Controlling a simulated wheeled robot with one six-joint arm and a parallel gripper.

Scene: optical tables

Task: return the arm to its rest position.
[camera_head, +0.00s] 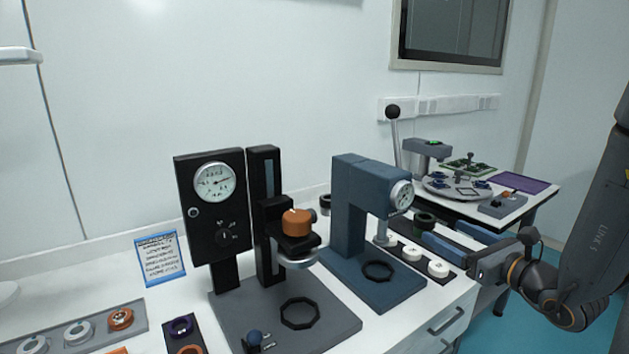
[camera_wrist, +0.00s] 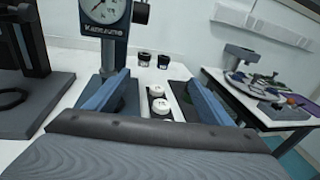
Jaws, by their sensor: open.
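My gripper (camera_head: 490,264) is at the right of the head view, by the front right edge of the white bench. In the wrist view its two blue fingers (camera_wrist: 158,98) stand wide apart with nothing gripped between them. My dark arm (camera_head: 592,215) comes down from the right edge of the head view.
A blue press with a dial (camera_head: 352,205) and a black gauge stand (camera_head: 212,220) stand on the bench (camera_head: 100,270). A tray of rings (camera_head: 75,333) lies at front left. A second table (camera_head: 518,207) with a round plate stands behind my gripper. Blue floor (camera_head: 575,255) is open at right.

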